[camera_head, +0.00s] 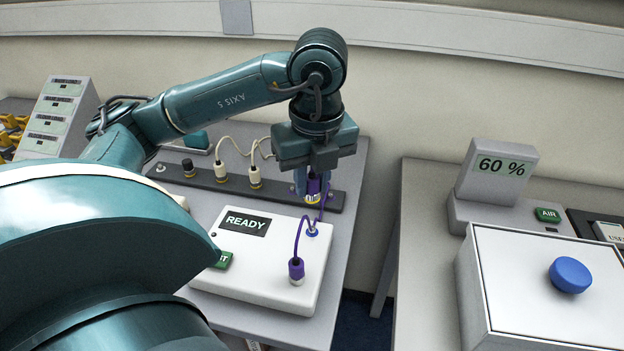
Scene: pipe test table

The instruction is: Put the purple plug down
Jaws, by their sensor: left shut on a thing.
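My left gripper (313,184) is shut on a purple plug (314,188) with a yellow ring near its lower end. It holds the plug upright in front of the right part of the dark rail (228,183). I cannot tell whether the plug touches the rail. A thin purple cable runs down from near the plug towards the white READY box (262,280). A second purple plug (296,268) with a pale lower end stands on the box, with a purple cable looping up to a blue-ringed port (312,229). My right gripper is out of view.
A gap separates this table from the right one, which carries a 60 % display (498,171) and a box with a blue button (570,275). My arm hides the lower left.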

